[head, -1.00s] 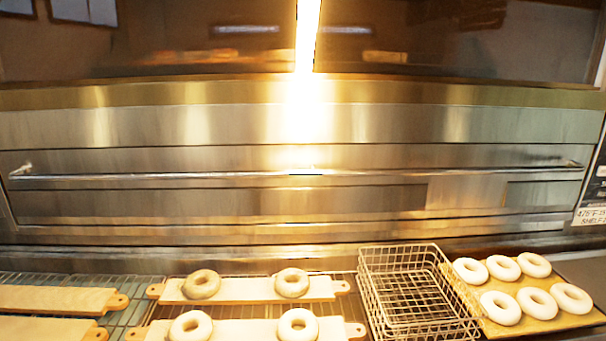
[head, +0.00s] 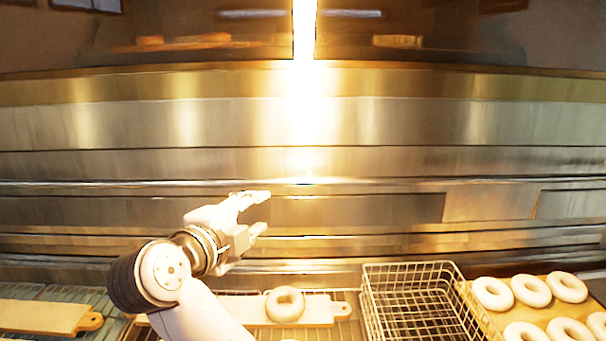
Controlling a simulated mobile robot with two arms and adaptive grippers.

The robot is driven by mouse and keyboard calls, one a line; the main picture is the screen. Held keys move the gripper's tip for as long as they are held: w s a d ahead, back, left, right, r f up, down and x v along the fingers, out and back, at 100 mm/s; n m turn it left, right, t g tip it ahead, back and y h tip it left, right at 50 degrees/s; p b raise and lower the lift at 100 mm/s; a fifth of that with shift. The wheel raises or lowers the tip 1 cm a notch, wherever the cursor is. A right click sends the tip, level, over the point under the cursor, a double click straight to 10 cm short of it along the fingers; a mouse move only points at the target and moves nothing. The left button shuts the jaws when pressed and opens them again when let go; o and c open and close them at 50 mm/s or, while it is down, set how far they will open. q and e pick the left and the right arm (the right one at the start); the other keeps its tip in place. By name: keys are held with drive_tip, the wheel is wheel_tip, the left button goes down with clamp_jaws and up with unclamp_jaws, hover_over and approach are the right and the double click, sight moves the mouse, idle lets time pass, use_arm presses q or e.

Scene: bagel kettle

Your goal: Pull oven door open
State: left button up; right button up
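The oven door (head: 400,160) is a wide brushed-steel front that spans the whole head view and looks shut. Its handle (head: 420,182) is a long, thin horizontal bar across it. The upper finger appears just below the bar in the picture; I cannot tell how far the gripper is from the bar in depth.
Below the door, a wire basket (head: 415,315) stands beside a tray of bagels (head: 530,290). A bagel (head: 285,304) lies on a wooden board (head: 318,312). Another board (head: 45,316) is at the lower left. Dark glass with a bright vertical light is above.

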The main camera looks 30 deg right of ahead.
drive_tip(key=r+m, duration=0.1)
drive_tip(key=r, duration=0.1)
drive_tip(key=p, duration=0.3)
approach(291, 183)
drive_tip(key=shift+h, duration=0.3)
drive_tip(key=p+x, duration=0.3)
drive_tip(key=x, duration=0.7)
drive_tip(key=shift+w+f+p, duration=0.15)
drive_tip(key=shift+p, duration=0.15)
drive_tip(key=shift+w+d+f, duration=0.1)
drive_tip(key=shift+w+d, duration=0.05)
drive_tip(key=shift+d, duration=0.1)
drive_tip(key=shift+w+d+f, duration=0.15)
drive_tip(key=shift+d, duration=0.05)
use_arm(q)
wheel_tip(291, 183, up, 7)
drive_tip(key=s, duration=0.2)
drive_tip(key=shift+a+f, duration=0.2)
drive_tip(key=shift+a, duration=0.25)
use_arm(e)
drive_tip(key=shift+a, duration=0.1)
drive_tip(key=shift+c, duration=0.5)
clamp_jaws()
use_arm(q)
drive_tip(key=shift+w, duration=0.1)
